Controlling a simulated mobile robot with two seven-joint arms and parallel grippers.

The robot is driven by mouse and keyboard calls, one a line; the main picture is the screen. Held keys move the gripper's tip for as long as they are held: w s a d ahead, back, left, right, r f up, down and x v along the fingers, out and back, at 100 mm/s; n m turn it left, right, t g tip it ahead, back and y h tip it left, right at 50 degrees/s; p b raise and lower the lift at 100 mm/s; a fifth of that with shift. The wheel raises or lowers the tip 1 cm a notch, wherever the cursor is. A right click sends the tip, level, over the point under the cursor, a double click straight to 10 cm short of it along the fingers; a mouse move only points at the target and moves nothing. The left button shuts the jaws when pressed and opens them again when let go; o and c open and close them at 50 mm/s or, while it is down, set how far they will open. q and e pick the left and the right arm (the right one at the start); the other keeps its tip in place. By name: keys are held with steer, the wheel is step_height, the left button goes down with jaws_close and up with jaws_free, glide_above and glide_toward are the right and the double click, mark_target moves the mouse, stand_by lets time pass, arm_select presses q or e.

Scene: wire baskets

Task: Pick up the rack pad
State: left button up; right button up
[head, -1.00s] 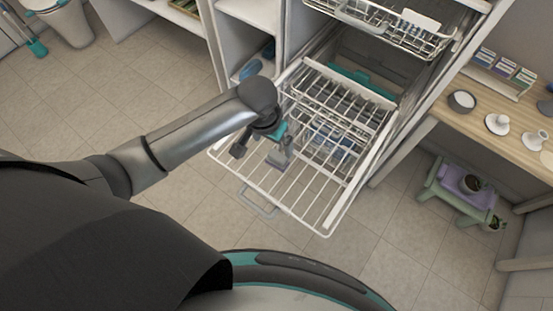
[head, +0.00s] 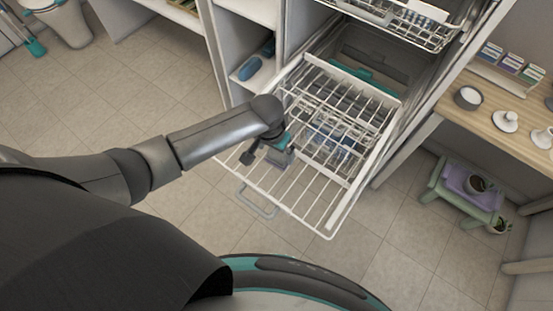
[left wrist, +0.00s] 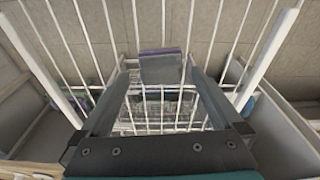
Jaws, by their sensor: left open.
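The rack pad (left wrist: 160,68) is a small grey block with a purple edge on the white wire rack. In the left wrist view it lies between the two fingertips of my left gripper (left wrist: 158,74), with a gap on each side. My left gripper is open and holds nothing. In the head view my left gripper (head: 265,152) is low over the front part of the pulled-out wire rack (head: 300,190). The pad is hard to tell from the fingers there. My right gripper is not in view.
An upper wire basket (head: 400,22) is pulled out above and behind. White rack side rails stand close on both sides of the gripper. A wooden counter (head: 500,115) with small dishes and a green stool (head: 465,190) are at the right. Tiled floor is clear in front.

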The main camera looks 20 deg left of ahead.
mark_target(276, 154)
arm_select(q)
steer(key=f, duration=0.2)
steer(key=w+f+b, duration=0.1)
steer(key=f, duration=0.1)
steer(key=shift+d, duration=0.1)
steer(key=shift+r, duration=0.1)
steer(key=c, duration=1.4)
steer(key=shift+r, duration=0.1)
steer(key=shift+c, duration=0.2)
steer(key=shift+r, duration=0.7)
step_height(276, 154, up, 18)
steer(key=p, duration=0.5)
steer(key=shift+r+p, duration=0.25)
steer(key=shift+p, duration=0.1)
